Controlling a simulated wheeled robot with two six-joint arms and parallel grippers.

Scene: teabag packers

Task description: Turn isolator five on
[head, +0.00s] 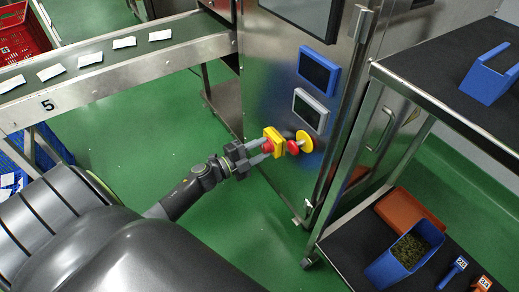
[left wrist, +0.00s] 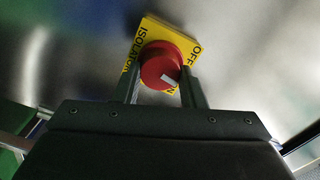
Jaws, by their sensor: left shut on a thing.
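The isolator is a red rotary knob (left wrist: 160,62) on a yellow plate (left wrist: 148,27), mounted on the steel cabinet front. In the head view the yellow plate (head: 275,138) and red knob (head: 267,147) are at the centre. My left gripper (head: 263,149) reaches it from the left and is shut on the knob. In the left wrist view one finger of my left gripper (left wrist: 160,85) is on each side of the knob. The plate reads ISOLATOR and OFF; lettering at its lower corner is mostly hidden. My right gripper is out of view.
A red emergency-stop button on a yellow disc (head: 304,141) sits just right of the isolator. Two small screens (head: 318,70) are above. A conveyor marked 5 (head: 130,62) runs at the left.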

